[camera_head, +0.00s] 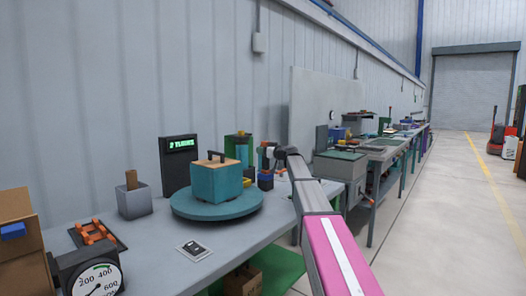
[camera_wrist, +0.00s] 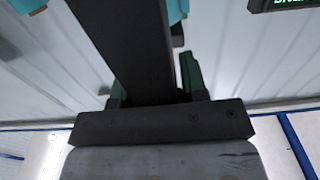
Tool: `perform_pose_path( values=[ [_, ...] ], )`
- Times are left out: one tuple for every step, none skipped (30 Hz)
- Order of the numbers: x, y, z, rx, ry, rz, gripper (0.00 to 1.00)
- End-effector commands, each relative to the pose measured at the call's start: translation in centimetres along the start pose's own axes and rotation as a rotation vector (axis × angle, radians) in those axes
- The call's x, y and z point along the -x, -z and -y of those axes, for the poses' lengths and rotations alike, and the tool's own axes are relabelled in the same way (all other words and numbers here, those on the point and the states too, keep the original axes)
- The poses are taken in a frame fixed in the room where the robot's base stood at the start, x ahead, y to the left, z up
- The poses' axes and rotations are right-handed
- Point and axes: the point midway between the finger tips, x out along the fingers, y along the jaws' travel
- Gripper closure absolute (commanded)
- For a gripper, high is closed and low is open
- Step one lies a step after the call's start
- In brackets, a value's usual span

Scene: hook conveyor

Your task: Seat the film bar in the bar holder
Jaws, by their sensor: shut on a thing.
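In the wrist view my gripper (camera_wrist: 153,88) is shut on a long dark bar (camera_wrist: 125,40), which I take to be the film bar. The bar runs from between the green-edged jaws to the upper edge. In the head view my arm reaches over the bench, and its end is small behind the turntable, near a dark blue block (camera_head: 265,181). The bar cannot be made out there. I cannot tell for sure which thing is the bar holder; a green and dark frame (camera_head: 238,146) stands behind the turntable, left of my arm's end.
A teal box (camera_head: 216,186) with a handle sits on a round teal turntable (camera_head: 190,209). A grey cup (camera_head: 134,204) holds a brown piece. A dark display (camera_head: 180,165), a dial gauge (camera_head: 92,278) and an orange rack (camera_head: 95,232) stand on the bench. The aisle at right is open.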

Motion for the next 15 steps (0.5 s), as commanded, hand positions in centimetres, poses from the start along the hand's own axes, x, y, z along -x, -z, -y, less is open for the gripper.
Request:
perform_pose_path(
  values=[
    [0.0, -0.08, 0.0, 0.0, 0.0, -0.001, 0.94],
    [0.0, -0.12, 0.0, 0.0, 0.0, -0.001, 0.94],
    [0.01, -0.2, 0.0, 0.0, 0.0, -0.001, 0.94],
    [0.01, -0.24, 0.0, 0.0, 0.0, 0.0, 0.94],
    [0.01, -0.3, 0.0, 0.0, 0.0, 0.0, 0.94],
    [0.01, -0.37, 0.0, 0.0, 0.0, 0.0, 0.94],
    [0.01, -0.42, 0.0, 0.0, 0.0, 0.0, 0.94],
    [0.01, -0.47, 0.0, 0.0, 0.0, 0.0, 0.94],
    [0.0, -0.54, 0.0, 0.0, 0.0, 0.0, 0.94],
    [0.0, -0.6, 0.0, 0.0, 0.0, 0.0, 0.94],
    [0.0, -0.65, 0.0, 0.0, 0.0, 0.0, 0.94],
    [0.0, -0.72, 0.0, -0.001, 0.0, 0.0, 0.94],
    [0.0, -0.78, 0.0, -0.001, 0.0, 0.0, 0.94],
    [0.0, -0.83, 0.0, -0.001, 0.0, 0.0, 0.94],
    [0.0, -0.9, 0.0, -0.001, 0.0, 0.0, 0.94]
  ],
)
